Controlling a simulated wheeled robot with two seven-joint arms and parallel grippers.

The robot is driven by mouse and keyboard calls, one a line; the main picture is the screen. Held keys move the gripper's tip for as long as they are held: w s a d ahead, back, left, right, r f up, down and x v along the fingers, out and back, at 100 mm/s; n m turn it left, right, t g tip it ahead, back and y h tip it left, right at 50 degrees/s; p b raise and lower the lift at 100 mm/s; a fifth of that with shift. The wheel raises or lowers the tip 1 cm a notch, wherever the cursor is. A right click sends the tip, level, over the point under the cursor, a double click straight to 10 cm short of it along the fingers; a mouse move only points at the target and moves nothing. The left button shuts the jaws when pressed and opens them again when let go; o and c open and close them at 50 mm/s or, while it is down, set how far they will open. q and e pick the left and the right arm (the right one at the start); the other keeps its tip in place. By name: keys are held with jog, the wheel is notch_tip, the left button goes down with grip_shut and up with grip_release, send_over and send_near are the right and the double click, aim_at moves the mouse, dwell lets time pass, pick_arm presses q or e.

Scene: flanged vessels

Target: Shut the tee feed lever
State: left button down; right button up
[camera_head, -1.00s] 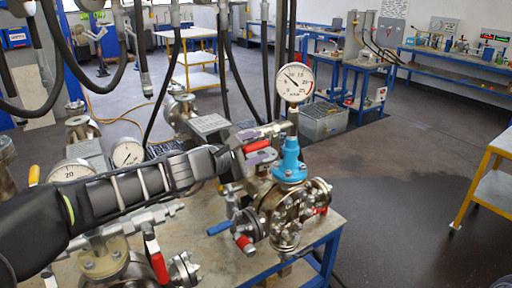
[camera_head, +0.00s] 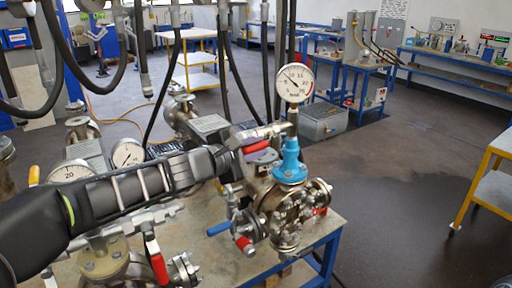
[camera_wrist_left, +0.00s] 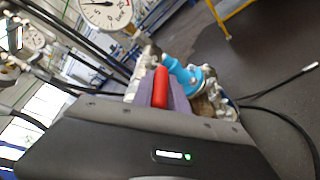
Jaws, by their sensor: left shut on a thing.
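A red-sleeved lever (camera_head: 257,147) sits beside the blue-capped valve, below and left of a round gauge. I take it for the tee feed lever, though no label can be read. My left gripper (camera_head: 252,151) reaches it from the left and is shut on the red sleeve. In the left wrist view, the red sleeve (camera_wrist_left: 160,88) lies between the purple finger pads. The fingers and wrist hide the lever's far end and part of its valve. My right gripper is not in view.
The pressure gauge (camera_head: 293,84) and blue valve cap (camera_head: 289,162) stand close to the left gripper. Below are flanged fittings with another red handle (camera_head: 243,243) and a blue handle (camera_head: 219,229). Black hoses (camera_head: 235,75) hang behind. Open floor lies to the right.

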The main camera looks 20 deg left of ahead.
pick_arm(q)
jog(key=shift+f, duration=0.1)
dwell(0.8)
jog(key=shift+f+b, duration=0.15)
jog(key=shift+b, duration=0.35)
jog(key=f+t+b, duration=0.1)
jog(key=b, duration=0.9)
jog(key=n+t+h+b, duration=0.1)
jog(key=t+b, duration=0.1)
jog(key=b, duration=0.7)
jog(key=f+t+b, duration=0.1)
jog(key=t+b, duration=0.1)
jog(key=b, duration=0.8)
jog(key=shift+w+d+f+n+h+b, duration=0.3)
jog(key=shift+n+b, duration=0.05)
jog(key=shift+n, duration=0.05)
jog(key=c, duration=1.3)
grip_release()
